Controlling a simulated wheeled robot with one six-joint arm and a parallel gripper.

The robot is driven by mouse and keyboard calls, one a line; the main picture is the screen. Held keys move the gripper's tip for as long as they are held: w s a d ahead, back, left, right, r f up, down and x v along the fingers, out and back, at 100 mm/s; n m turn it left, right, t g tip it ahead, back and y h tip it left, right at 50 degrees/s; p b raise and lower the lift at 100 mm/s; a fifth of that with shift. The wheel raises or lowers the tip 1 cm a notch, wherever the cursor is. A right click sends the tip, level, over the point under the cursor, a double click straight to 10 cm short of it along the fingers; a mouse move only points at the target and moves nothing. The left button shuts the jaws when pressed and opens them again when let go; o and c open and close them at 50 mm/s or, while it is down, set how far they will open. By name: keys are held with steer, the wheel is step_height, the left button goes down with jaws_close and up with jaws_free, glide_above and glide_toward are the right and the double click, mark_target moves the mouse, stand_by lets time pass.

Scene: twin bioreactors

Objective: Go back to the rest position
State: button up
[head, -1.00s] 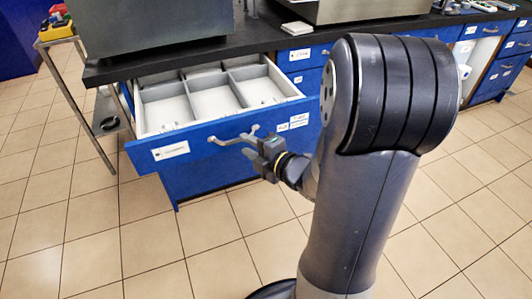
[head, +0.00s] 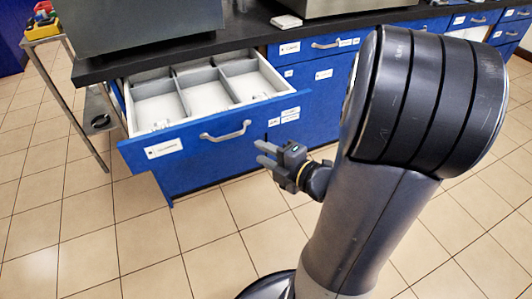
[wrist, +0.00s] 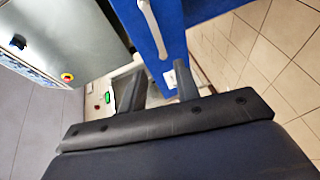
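My gripper (head: 262,154) is in front of the open blue drawer (head: 190,152), to the right of its handle (head: 225,132) in the head view. Its two fingers are apart with nothing between them, and it is clear of the handle. In the wrist view my gripper (wrist: 160,90) also shows its fingers spread, with the handle (wrist: 150,25) and blue drawer front (wrist: 175,45) beyond them. The drawer is pulled out and shows grey-white compartments with small items in some of them.
A dark countertop (head: 235,42) runs above the blue cabinets (head: 318,85), with a large grey device (head: 150,25) on it. A metal trolley (head: 75,95) stands at the left. The tiled floor (head: 130,245) in front is clear.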

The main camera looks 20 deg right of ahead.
stand_by(0.3)
steer(key=b, duration=0.2)
glide_above(236, 140)
steer(key=s+a, duration=0.2)
steer(key=s, duration=0.3)
steer(key=shift+s+d+f, duration=0.1)
steer(key=shift+d+f, duration=0.15)
steer(key=shift+f, duration=0.7)
steer(key=shift+f, duration=0.1)
